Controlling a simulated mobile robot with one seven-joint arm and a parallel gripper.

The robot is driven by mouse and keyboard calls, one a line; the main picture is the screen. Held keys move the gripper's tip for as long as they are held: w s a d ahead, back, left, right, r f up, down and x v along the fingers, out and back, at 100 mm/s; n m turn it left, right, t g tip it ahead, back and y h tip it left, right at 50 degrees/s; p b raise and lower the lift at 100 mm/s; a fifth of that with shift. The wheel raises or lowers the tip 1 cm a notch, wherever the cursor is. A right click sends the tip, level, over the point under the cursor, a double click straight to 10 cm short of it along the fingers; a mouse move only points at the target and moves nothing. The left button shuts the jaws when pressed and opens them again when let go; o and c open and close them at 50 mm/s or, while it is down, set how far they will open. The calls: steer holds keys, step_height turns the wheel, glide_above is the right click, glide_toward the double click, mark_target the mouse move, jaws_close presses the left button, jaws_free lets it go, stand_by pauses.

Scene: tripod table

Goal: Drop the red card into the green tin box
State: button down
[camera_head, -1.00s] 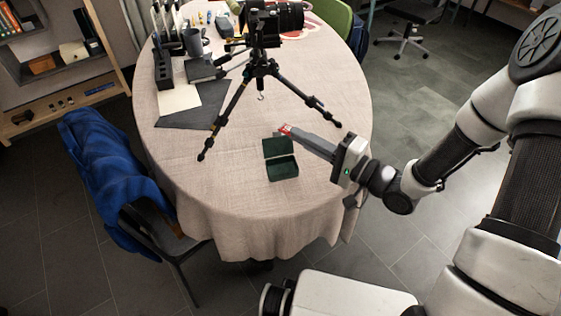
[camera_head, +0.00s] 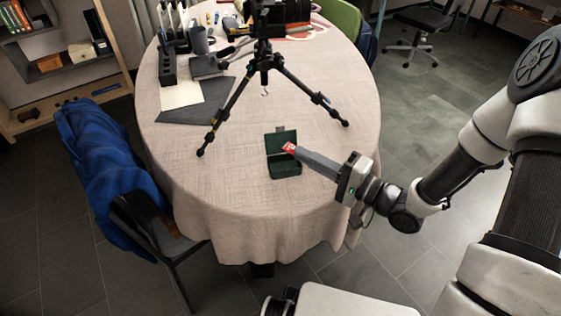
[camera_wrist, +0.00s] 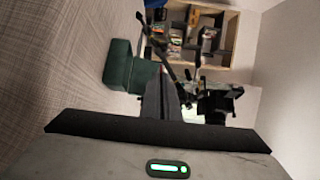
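The green tin box (camera_head: 286,170) stands with its lid raised on the tablecloth, in the head view near the middle. It also shows in the wrist view (camera_wrist: 120,68), left of the gripper fingers. My gripper (camera_head: 296,151) reaches in from the right, its fingertips in front of the open lid and above the box's opening in the head view. The red card (camera_head: 289,147) is at the fingertips, and the gripper looks shut on it. The inside of the box is partly hidden.
A black tripod (camera_head: 262,70) with a camera stands on the table (camera_head: 215,190) just behind the box. A dark folder (camera_head: 200,110) and holders lie at the back left. A chair with a blue jacket (camera_head: 105,170) is at the left. The front tablecloth is clear.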

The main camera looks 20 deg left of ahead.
steer(key=c, duration=1.9)
jaws_free()
steer(key=shift+c, duration=0.2)
steer(key=p+v, duration=0.3)
steer(key=v, duration=1.4)
steer(key=shift+d, duration=0.2)
